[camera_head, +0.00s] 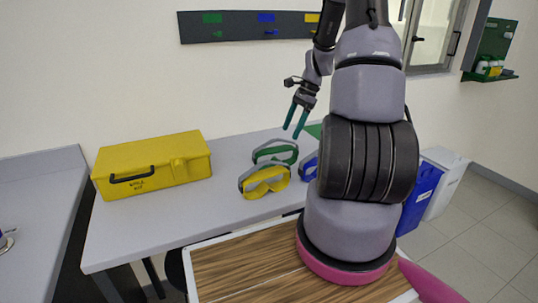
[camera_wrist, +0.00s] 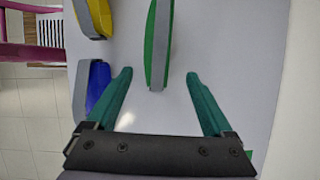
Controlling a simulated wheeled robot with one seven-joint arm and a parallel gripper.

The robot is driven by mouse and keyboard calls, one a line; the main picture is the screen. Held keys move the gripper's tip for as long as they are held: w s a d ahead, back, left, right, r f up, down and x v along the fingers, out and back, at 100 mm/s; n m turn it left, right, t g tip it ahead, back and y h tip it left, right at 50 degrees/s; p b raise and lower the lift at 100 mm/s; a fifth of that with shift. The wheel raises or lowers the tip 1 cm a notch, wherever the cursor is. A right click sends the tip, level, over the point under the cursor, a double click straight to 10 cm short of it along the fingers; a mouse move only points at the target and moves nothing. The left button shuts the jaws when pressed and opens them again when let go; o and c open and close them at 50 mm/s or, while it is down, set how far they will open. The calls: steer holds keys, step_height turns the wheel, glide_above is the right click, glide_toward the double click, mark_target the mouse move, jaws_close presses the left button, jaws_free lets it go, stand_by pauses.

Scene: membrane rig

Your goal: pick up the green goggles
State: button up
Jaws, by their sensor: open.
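The green goggles (camera_head: 275,151) lie on the grey table (camera_head: 130,228), behind the yellow goggles (camera_head: 264,181). In the wrist view the green goggles (camera_wrist: 149,45) show as a green shape with a grey strap, ahead of the fingertips and roughly between their lines. My gripper (camera_head: 294,121) is above the table, just above and to the right of the green goggles in the head view.
Blue goggles (camera_head: 309,168) lie to the right, partly hidden by my arm; they are close to the left finger in the wrist view (camera_wrist: 96,84). A yellow case (camera_head: 150,165) stands on the table's left. A panel with coloured marks (camera_head: 245,27) hangs on the wall.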

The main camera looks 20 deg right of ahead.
mark_target(285, 147)
steer(key=x, duration=0.4)
steer(key=shift+a+f, duration=0.1)
steer(key=shift+f, duration=0.1)
steer(key=x, duration=0.5)
steer(key=shift+s+f, duration=0.2)
steer(key=shift+s, duration=0.05)
steer(key=shift+d, duration=0.2)
jaws_close()
